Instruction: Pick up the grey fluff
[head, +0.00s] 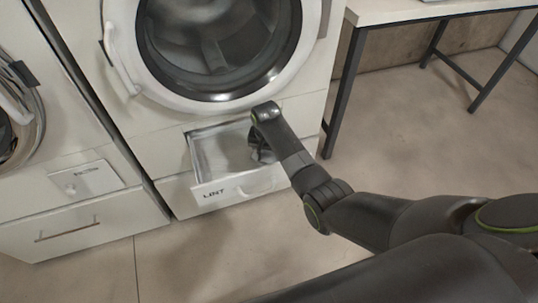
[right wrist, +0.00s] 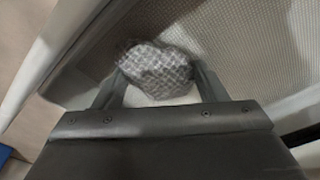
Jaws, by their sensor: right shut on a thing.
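The grey fluff (right wrist: 155,70) is a rounded, mottled grey lump in the right wrist view, between the two fingers of my right gripper (right wrist: 157,82). The gripper is shut on it. In the head view my right gripper (head: 262,152) is inside the right part of the open lint drawer (head: 215,155), below the washing machine. The arm hides most of that end of the drawer, and I cannot make out the fluff there. In the right wrist view the drawer's mesh (right wrist: 260,40) lies behind the fluff. My left gripper is not in view.
The washing machine (head: 128,115) with its round door stands above the drawer. A closed cabinet drawer (head: 70,226) is at the left. A table with dark legs (head: 346,95) stands at the right. The floor (head: 410,150) between is clear.

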